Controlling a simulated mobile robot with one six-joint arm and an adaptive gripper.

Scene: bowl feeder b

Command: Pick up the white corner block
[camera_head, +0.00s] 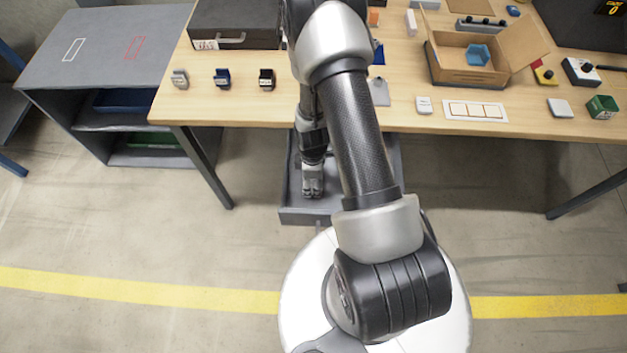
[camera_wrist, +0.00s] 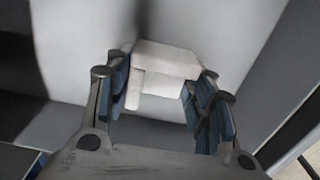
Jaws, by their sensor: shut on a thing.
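The white corner block (camera_wrist: 160,72) shows in the wrist view between the blue-padded fingers of my gripper (camera_wrist: 163,95). My gripper is shut on it, with one finger on each side. Grey surfaces surround the block, and I cannot tell whether it touches the one below. In the head view my gripper (camera_head: 312,190) points down inside the grey open drawer (camera_head: 300,214) below the table's front edge. The block cannot be made out clearly there.
The wooden table (camera_head: 420,118) stands above the drawer. It holds an open cardboard box (camera_head: 462,75) with a blue part, a white three-part plate (camera_head: 475,111), a dark case (camera_head: 235,25) and several small blocks. A grey shelf unit (camera_head: 100,50) stands left. The floor in front is clear.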

